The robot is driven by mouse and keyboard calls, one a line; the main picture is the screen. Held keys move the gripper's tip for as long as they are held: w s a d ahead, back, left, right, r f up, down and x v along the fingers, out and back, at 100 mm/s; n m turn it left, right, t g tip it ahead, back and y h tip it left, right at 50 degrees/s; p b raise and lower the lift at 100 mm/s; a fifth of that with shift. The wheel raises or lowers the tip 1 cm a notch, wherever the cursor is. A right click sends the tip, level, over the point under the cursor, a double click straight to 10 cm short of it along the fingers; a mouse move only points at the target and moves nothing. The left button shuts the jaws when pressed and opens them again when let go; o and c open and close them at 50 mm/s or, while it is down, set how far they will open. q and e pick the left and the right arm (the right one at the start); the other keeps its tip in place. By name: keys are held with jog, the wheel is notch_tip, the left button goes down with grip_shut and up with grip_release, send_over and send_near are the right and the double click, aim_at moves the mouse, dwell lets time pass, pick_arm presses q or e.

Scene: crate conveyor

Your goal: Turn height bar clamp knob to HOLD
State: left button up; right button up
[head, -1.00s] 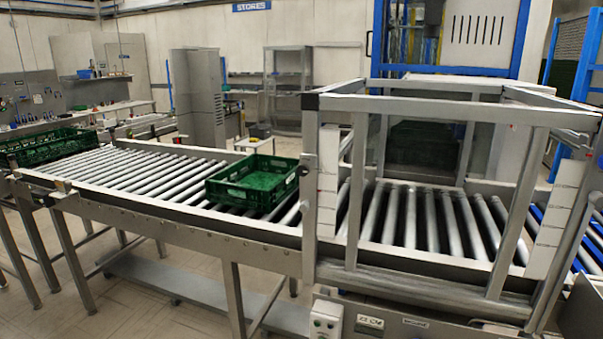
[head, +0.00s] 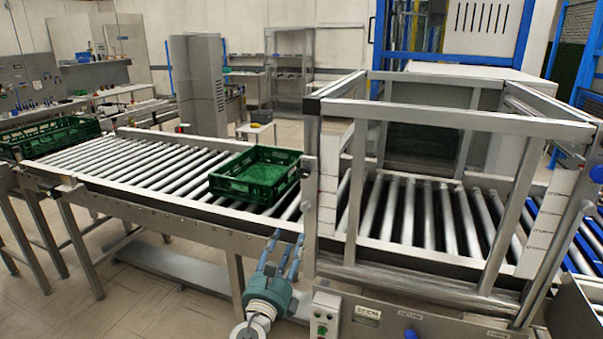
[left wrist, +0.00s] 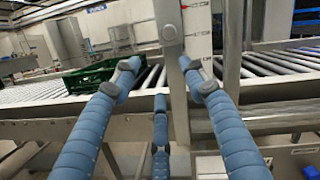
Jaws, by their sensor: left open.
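A blue knob (head: 410,334) is partly cut off at the bottom of the head view, under a small label. No HOLD lettering is readable, and I cannot tell which knob is the clamp knob. My left gripper (left wrist: 160,72) is open and empty, its blue fingers spread, below and in front of the grey knob. It also shows left of the post in the head view (head: 284,245). My right gripper is out of view.
A green crate (head: 214,186) stands on the roller conveyor (head: 130,166) left of the frame (head: 440,115). Another green crate (head: 30,147) is at far left. A switch box (head: 324,314) and small display (head: 367,315) are below the frame.

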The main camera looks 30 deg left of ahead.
aim_at(303, 174)
pick_arm(q)
notch_tip(303, 174, up, 11)
jog(key=s+d+m+t, duration=0.1)
jog(key=d+m+t, duration=0.1)
jog(key=m, duration=0.1)
jog(key=p+x, duration=0.3)
jog(key=x, duration=0.6)
jog(key=shift+s+a+r, duration=0.1)
jog(key=shift+a+r, duration=0.05)
jog(key=shift+r, duration=0.05)
jog(key=shift+x, duration=0.8)
jog(key=shift+c, duration=0.3)
grip_shut()
